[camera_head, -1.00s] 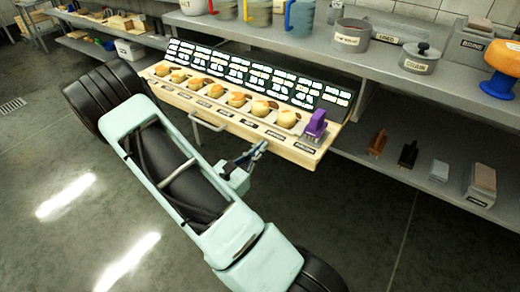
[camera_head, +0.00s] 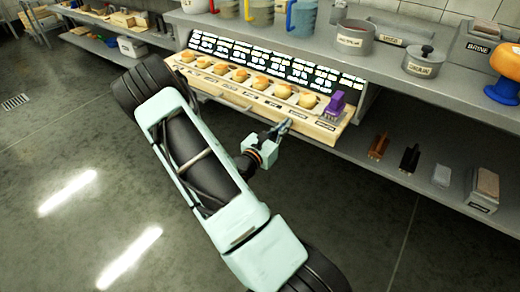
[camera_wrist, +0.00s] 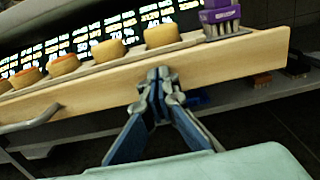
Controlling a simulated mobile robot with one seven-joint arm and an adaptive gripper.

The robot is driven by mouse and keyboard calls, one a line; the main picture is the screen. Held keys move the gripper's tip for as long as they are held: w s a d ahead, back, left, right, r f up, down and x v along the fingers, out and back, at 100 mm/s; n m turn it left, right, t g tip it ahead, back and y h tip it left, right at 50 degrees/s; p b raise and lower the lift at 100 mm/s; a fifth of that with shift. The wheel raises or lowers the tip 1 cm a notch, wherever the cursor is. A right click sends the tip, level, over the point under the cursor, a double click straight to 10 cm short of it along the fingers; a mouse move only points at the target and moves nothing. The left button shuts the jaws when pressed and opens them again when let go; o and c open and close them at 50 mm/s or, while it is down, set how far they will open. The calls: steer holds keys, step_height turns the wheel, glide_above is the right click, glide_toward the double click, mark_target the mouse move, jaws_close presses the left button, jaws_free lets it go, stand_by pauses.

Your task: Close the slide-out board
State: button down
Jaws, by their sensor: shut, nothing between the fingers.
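The slide-out board (camera_head: 326,133) is pale wood and sticks out from under the bench top. It carries a row of small cheese wheels (camera_head: 239,75), labels and a purple brush (camera_head: 335,103) at its right end. My gripper (camera_head: 285,127) is shut and empty at the board's front face, right of its middle. In the wrist view the fingertips (camera_wrist: 158,76) meet or nearly meet the bare wooden front (camera_wrist: 225,63); contact is hard to confirm. The metal handle (camera_wrist: 30,122) is left of my gripper, apart from it.
A dark panel of white labels (camera_head: 270,64) stands behind the cheeses. The bench top holds jugs, a pot (camera_head: 353,38) and a lidded pan (camera_head: 424,61). Brushes and blocks (camera_head: 410,158) lie on the lower shelf at the right. The floor in front is clear.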

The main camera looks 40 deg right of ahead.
steer(key=x, duration=1.3)
steer(key=shift+s+f, duration=0.1)
steer(key=shift+x, duration=0.75)
